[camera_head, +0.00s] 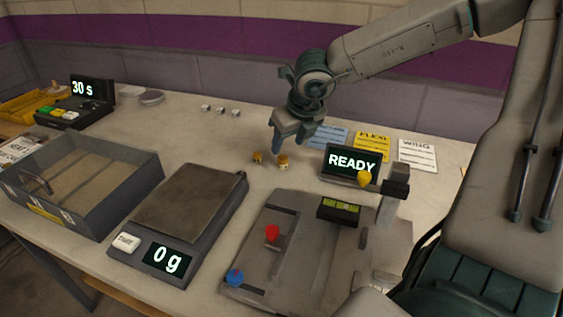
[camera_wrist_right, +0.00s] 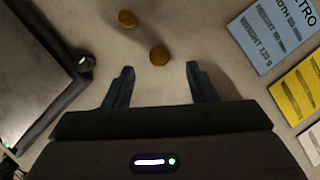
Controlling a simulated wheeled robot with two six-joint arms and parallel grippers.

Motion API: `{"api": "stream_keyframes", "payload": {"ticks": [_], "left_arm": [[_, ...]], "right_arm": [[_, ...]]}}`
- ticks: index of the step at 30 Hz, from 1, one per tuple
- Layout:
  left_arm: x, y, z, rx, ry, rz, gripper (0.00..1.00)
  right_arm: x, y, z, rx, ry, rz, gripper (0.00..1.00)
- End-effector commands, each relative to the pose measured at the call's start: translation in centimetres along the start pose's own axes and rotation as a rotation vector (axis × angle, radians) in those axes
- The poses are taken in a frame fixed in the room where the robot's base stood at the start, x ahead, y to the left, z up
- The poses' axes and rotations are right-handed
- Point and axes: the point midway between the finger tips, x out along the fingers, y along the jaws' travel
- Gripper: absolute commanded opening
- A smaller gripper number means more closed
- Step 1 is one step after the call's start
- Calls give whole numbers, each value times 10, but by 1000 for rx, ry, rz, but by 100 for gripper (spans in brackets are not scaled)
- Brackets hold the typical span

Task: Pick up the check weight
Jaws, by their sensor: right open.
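Two small brass weights stand on the table in the head view, one at the left (camera_head: 257,157) and one a little to its right (camera_head: 283,162). I cannot tell from their looks which is the check weight. My right gripper (camera_head: 289,148) points down just above the right-hand weight and is open and empty. In the right wrist view, one brass weight (camera_wrist_right: 160,55) lies in line with the gap between the open fingers (camera_wrist_right: 160,72), near the tips. The other weight (camera_wrist_right: 127,18) lies farther out, beyond the left finger. My left gripper is not in view.
A scale (camera_head: 195,207) reading 0 g stands in front of the weights. A slotted track device (camera_head: 310,248) with red and blue knobs and a READY screen (camera_head: 352,163) is at the right. A grey open tray (camera_head: 140,172) is at the left. Cards (camera_head: 418,155) lie behind.

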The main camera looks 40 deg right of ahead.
Motion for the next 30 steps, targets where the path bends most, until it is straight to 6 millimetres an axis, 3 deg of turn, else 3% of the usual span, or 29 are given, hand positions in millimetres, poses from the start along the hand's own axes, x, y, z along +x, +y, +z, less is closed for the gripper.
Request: {"api": "stream_keyframes", "payload": {"ticks": [5,13,18,28,30], "left_arm": [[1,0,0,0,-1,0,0],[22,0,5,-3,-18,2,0],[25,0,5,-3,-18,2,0],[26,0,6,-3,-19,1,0],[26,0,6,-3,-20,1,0]], "right_arm": [[7,0,0,1,1,1,51],[36,1,-2,-1,4,0,51],[52,1,-1,0,2,0,51],[56,1,-1,1,0,2,51],[56,1,-1,1,0,2,38]]}}
